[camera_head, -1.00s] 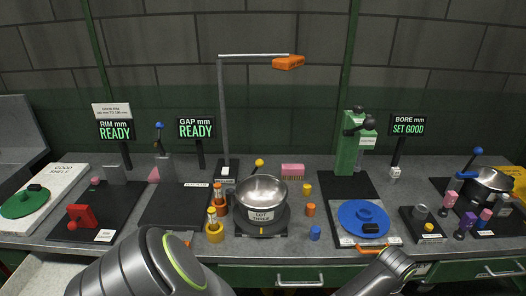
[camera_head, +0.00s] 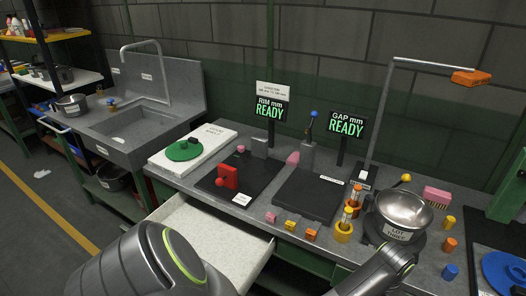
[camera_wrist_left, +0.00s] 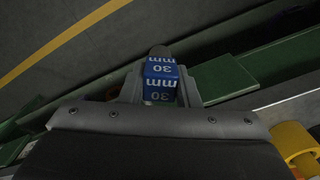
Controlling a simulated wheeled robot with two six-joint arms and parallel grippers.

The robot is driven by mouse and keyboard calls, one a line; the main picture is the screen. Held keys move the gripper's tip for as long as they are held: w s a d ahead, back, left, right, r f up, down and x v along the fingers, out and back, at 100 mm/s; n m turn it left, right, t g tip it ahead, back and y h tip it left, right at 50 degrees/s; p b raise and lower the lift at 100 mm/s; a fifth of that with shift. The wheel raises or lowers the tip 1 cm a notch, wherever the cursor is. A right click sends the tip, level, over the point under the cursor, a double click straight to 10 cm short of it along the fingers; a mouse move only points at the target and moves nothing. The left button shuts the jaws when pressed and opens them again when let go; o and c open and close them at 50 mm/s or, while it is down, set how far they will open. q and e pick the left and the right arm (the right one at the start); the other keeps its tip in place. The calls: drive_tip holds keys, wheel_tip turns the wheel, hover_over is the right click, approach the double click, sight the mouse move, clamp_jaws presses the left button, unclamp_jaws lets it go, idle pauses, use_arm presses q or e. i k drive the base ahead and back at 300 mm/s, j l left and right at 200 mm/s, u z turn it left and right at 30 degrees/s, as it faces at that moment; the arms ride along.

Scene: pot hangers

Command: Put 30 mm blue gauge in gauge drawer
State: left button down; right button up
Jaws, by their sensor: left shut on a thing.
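The blue gauge (camera_wrist_left: 160,78), marked "30 mm", is between the two fingers of my left gripper (camera_wrist_left: 161,88) in the left wrist view. The gripper is shut on it, above the floor and a green edge. In the head view only my left arm's links show; its gripper and the gauge are hidden or out of frame. An open drawer (camera_head: 212,236) with a pale, bare-looking inside juts from the counter front, behind my left arm. I cannot read a label on it. Part of my right arm shows at the bottom; its gripper is out of view.
Small pink (camera_head: 271,217), yellow (camera_head: 290,225) and orange (camera_head: 311,235) blocks sit along the counter's front edge. A yellow ring holder (camera_head: 343,232) and a steel pot (camera_head: 404,212) stand right of them. A sink (camera_head: 140,122) is at left.

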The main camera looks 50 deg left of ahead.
sight(212, 238)
drive_tip(key=j+u, duration=0.4)
drive_tip(key=j, duration=0.2)
drive_tip(key=j+u, duration=0.4)
drive_tip(key=j, duration=0.2)
drive_tip(key=i+j, duration=0.1)
drive_tip(key=j, duration=0.25)
drive_tip(key=i+j, duration=0.1)
drive_tip(key=j, duration=0.2)
